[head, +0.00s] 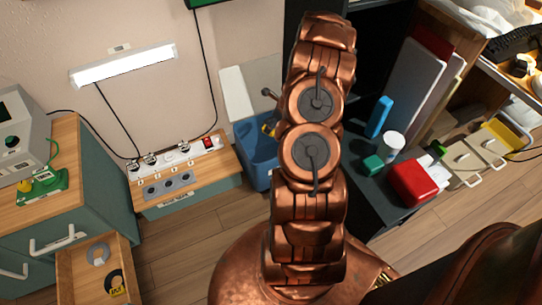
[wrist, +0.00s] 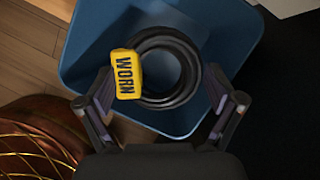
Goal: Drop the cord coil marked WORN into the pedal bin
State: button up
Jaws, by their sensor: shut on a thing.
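The black cord coil (wrist: 186,72) with a yellow WORN tag (wrist: 126,74) sits between the fingers of my gripper (wrist: 162,88) in the wrist view. The fingers are shut on it from both sides. Behind and below it is the blue pedal bin (wrist: 88,45), whose open mouth surrounds the coil in this view. In the head view the bin (head: 253,165) stands by the wall with a pale panel raised behind it. A bit of yellow shows at its mouth, while my arm hides most of the gripper and coil. The height of the coil over the rim is unclear.
An open drawer (head: 72,268) at the lower left holds a grey coil (head: 97,254) and a dark coil with a yellow tag (head: 116,284). A low wooden bench with sockets (head: 170,185) stands left of the bin. A dark surface with a red box (head: 410,183) is on the right.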

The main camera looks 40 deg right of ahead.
jog(key=shift+f+b, duration=2.35)
jog(key=shift+b, duration=0.35)
jog(key=o, duration=0.8)
jog(key=shift+o, duration=0.2)
jog(key=shift+r, duration=0.2)
jog(key=v, duration=1.1)
jog(key=shift+s+r, duration=0.2)
jog(key=shift+r, duration=0.1)
jog(key=shift+d, duration=0.1)
